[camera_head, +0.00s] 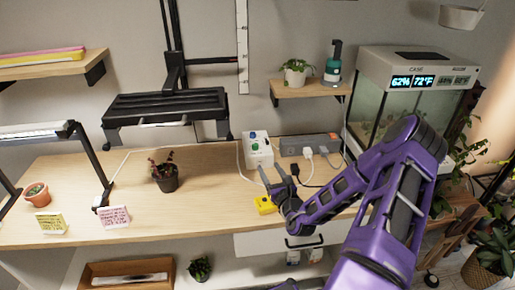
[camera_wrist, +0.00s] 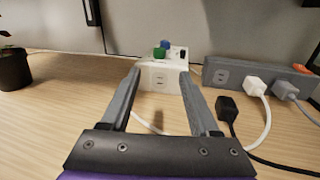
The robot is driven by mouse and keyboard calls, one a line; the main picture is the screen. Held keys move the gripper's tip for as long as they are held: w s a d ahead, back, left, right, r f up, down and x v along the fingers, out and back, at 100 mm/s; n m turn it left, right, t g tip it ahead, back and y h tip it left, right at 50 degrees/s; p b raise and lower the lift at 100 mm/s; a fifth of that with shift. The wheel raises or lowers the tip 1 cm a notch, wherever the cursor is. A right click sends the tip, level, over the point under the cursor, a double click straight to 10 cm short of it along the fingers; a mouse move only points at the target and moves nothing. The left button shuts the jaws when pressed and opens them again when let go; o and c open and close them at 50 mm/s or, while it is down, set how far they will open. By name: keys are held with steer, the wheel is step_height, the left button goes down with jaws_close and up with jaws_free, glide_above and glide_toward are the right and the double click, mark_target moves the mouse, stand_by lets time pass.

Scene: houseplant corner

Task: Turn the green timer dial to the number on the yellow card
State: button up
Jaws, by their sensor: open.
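In the wrist view the green dial (camera_wrist: 158,53) is on top of the box (camera_wrist: 160,78), beside the blue dial (camera_wrist: 165,44). My gripper (camera_head: 277,172) is open and empty, just in front of the box. In the wrist view its fingers (camera_wrist: 160,76) frame the box, apart from the dial. A yellow card (camera_head: 51,222) stands at the bench's left front; its writing is too small to read.
A grey power strip (camera_head: 308,146) with plugs and cables lies right of the timer box. A yellow object (camera_head: 265,205) lies below my gripper. A pink card (camera_head: 115,216) and a dark potted plant (camera_head: 166,180) stand left. The bench between plant and box is mostly clear.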

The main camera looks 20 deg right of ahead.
mark_target(257, 146)
steer(key=w, duration=0.9)
steer(key=w+d, duration=0.1)
steer(key=w, duration=0.3)
steer(key=shift+w+b, duration=0.2)
steer(key=shift+b, duration=0.1)
steer(key=shift+c, duration=0.4)
jaws_close()
